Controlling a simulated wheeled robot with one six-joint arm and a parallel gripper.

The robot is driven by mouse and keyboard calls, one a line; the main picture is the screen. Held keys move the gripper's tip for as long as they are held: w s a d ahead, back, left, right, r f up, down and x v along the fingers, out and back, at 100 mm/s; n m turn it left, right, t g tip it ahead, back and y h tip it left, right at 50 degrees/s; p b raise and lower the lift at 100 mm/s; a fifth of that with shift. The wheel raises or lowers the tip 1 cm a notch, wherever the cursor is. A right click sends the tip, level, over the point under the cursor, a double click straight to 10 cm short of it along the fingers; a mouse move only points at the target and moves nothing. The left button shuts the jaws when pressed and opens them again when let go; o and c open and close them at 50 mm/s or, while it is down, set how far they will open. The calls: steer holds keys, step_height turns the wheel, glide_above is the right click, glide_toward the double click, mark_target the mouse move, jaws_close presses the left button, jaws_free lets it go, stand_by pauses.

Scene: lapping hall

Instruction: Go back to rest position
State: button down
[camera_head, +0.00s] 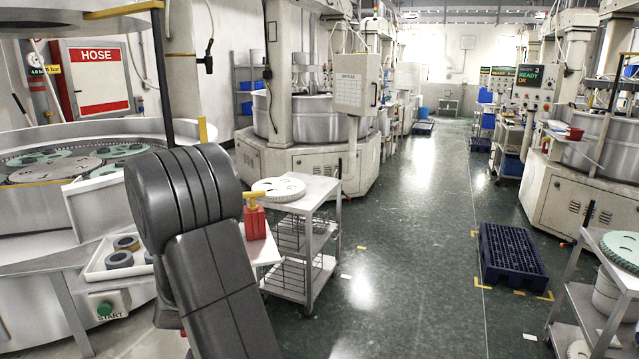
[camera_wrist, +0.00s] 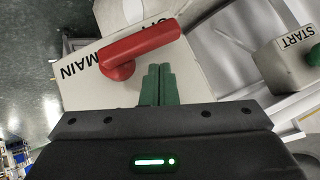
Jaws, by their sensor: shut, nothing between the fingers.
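My gripper (camera_wrist: 159,72) shows in the wrist view with its two green fingers together and nothing between them. Its tips are close to a red lever handle (camera_wrist: 150,42) on a pale panel (camera_wrist: 85,85). I cannot tell whether they touch it. The panel carries the word MAIN and a partly hidden word by the lever. In the head view my dark grey arm rises from the bottom and bends over at the left. The gripper and lever are hidden there.
A START box (camera_wrist: 280,50) with a green button is right of the lever. In the head view, a white tray (camera_head: 95,272) of grey rings is beside my arm. A cart (camera_head: 318,190) and a red bottle (camera_head: 254,222) stand right of it. The green aisle floor (camera_head: 400,250) is open.

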steer(key=shift+d+b, duration=0.25)
steer(key=shift+b, duration=1.45)
steer(key=shift+y+b, duration=0.3)
steer(key=shift+b, duration=0.1)
